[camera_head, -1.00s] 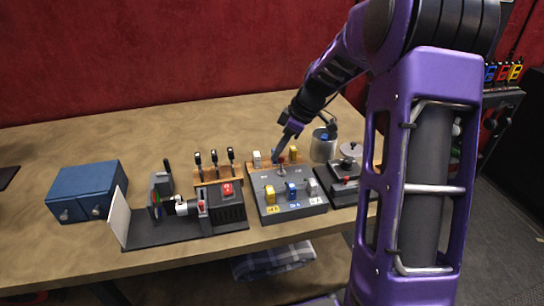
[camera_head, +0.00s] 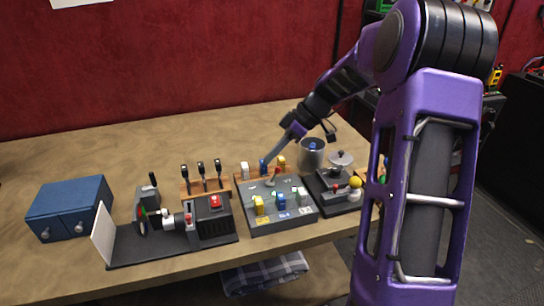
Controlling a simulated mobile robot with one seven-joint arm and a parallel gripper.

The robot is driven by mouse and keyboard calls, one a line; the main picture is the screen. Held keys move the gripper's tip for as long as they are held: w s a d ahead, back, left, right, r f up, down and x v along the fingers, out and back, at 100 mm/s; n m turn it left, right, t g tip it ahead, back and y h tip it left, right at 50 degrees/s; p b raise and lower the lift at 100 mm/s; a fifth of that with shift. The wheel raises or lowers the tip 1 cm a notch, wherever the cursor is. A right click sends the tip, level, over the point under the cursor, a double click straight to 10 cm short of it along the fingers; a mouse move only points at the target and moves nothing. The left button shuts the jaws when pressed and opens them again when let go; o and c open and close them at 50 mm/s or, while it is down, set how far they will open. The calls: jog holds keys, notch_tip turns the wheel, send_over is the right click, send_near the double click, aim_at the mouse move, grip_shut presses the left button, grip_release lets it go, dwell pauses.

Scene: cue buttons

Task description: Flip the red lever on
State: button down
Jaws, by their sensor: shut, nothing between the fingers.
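The red-tipped lever (camera_head: 277,171) stands at the back of a dark grey control panel (camera_head: 285,221) on the table. It appears to lean slightly to the right. My gripper (camera_head: 270,161) comes down from the upper right to just beside and behind the red tip. It is shut and holds nothing. Whether its fingers touch the lever is too small to tell. Yellow (camera_head: 259,205), blue (camera_head: 281,201) and white (camera_head: 302,196) switches stand along the panel's front.
A dark box with a red button (camera_head: 214,201) and a white board (camera_head: 103,234) lie left. A blue cabinet (camera_head: 70,207) is farther left. A metal pot (camera_head: 312,153) and a dark box with a yellow ball (camera_head: 355,182) are right. The back left table is clear.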

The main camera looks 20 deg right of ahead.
jog(key=w+a+r+v, duration=0.1)
jog(key=v, duration=0.8)
jog(key=shift+w+p, duration=0.3)
jog(key=shift+p, duration=0.1)
dwell(0.4)
